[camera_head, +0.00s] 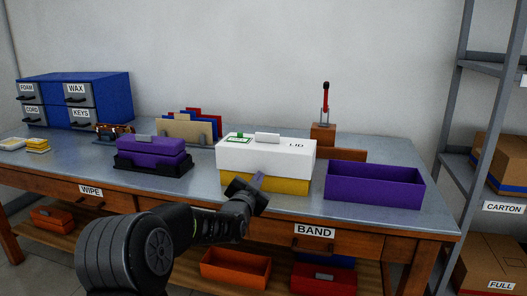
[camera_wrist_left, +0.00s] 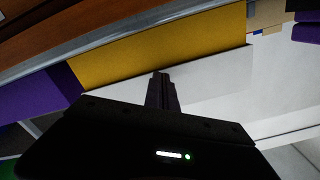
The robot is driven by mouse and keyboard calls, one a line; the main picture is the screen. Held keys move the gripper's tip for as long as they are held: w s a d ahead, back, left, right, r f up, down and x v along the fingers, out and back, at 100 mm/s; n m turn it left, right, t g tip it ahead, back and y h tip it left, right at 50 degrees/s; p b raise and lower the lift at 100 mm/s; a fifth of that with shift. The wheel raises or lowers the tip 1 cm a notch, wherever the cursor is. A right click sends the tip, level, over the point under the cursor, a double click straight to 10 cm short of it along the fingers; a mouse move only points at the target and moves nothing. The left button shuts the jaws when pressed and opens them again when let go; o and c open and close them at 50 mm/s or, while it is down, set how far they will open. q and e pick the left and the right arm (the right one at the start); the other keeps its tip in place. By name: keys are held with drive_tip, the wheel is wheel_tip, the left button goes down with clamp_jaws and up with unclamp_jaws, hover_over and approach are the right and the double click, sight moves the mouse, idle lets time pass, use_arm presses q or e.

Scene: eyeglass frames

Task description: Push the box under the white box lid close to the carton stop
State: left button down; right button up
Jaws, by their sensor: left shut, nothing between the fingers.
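The white box lid (camera_head: 265,158) marked LID sits on top of a yellow box (camera_head: 285,185), whose lower front shows beneath it. In the left wrist view the yellow box (camera_wrist_left: 165,52) borders the white lid (camera_wrist_left: 215,85). My left gripper (camera_head: 259,177) is shut and empty, its fingertips before the yellow box's front. The shut fingers (camera_wrist_left: 160,82) show in the left wrist view; I cannot tell whether they touch the box. A brown block with a red-handled clamp (camera_head: 323,133) and a low brown strip (camera_head: 350,154) stand behind, possibly the carton stop. My right gripper is not in view.
An open purple box (camera_head: 374,184) stands just right of the yellow box. A purple lidded box in a black tray (camera_head: 152,155) stands left. File holders (camera_head: 188,130) and a blue drawer cabinet (camera_head: 100,98) are behind. Cartons (camera_head: 500,160) sit on the right shelf.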

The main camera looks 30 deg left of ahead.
sight(264, 169)
use_arm(q)
drive_tip(key=shift+w+b, duration=0.25)
drive_tip(key=shift+b, duration=0.05)
drive_tip(key=shift+a, duration=0.1)
drive_tip(key=shift+w+a, duration=0.1)
drive_tip(key=shift+w, duration=0.25)
idle(0.5)
drive_tip(key=shift+w, duration=0.15)
drive_tip(key=shift+x, duration=3.85)
drive_tip(key=shift+w+a, duration=0.1)
drive_tip(key=shift+w, duration=0.05)
